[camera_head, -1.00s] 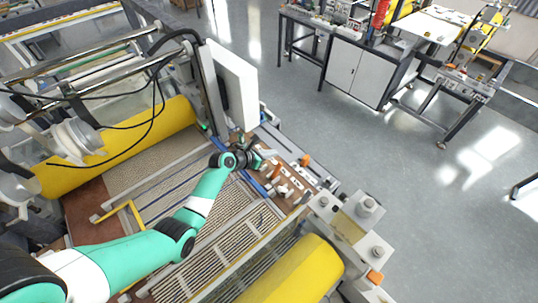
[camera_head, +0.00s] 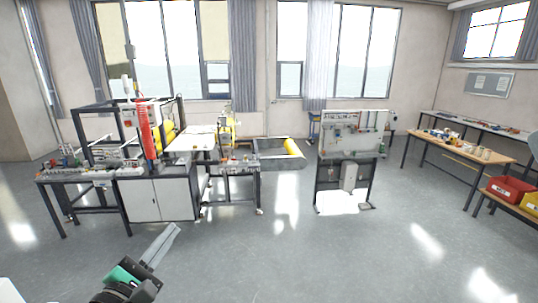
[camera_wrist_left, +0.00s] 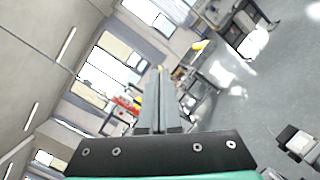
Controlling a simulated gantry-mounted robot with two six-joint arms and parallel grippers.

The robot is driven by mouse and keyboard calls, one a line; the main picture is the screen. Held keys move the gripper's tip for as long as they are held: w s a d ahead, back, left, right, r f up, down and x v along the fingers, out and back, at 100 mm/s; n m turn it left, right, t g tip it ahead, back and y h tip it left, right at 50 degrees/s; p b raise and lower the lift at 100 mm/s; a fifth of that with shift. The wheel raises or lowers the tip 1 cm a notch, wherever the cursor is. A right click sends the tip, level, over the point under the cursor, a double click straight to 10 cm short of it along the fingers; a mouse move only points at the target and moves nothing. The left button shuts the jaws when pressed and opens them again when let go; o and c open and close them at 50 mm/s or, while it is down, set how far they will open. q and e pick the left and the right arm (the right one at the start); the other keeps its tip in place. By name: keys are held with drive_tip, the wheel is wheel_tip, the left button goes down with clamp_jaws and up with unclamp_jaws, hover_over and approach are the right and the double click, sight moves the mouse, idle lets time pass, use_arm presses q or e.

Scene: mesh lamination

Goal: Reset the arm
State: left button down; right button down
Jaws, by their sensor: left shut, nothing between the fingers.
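My left gripper (camera_head: 170,236) shows at the bottom left of the head view, on a short visible stretch of my green and black arm. Its long grey fingers point up and to the right over open grey floor. In the left wrist view the fingers (camera_wrist_left: 159,78) lie together, shut, with nothing between them. They touch nothing. My right gripper is in neither view.
A workbench with a white cabinet (camera_head: 157,200) stands at the left, beyond the gripper. A panel stand (camera_head: 354,140) stands at centre right. A table (camera_head: 455,148) and red bin (camera_head: 508,190) are at the right. The floor (camera_head: 290,255) between is clear.

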use_arm(q)
drive_tip(key=s+d+r+m+t+h, duration=0.1)
drive_tip(key=s+d+r+m+t, duration=0.2)
drive_tip(key=r, duration=0.4)
drive_tip(key=s+d+r+m+h, duration=0.1)
drive_tip(key=s+d+r+m, duration=0.2)
drive_tip(key=r+m, duration=0.3)
drive_tip(key=s+a+r+m+t+y, duration=0.1)
drive_tip(key=s+r+m+t, duration=0.4)
drive_tip(key=s+r+m, duration=0.8)
drive_tip(key=s+m+y, duration=0.1)
drive_tip(key=s+m, duration=0.1)
drive_tip(key=m, duration=0.1)
drive_tip(key=shift+a+m+t+y, duration=0.3)
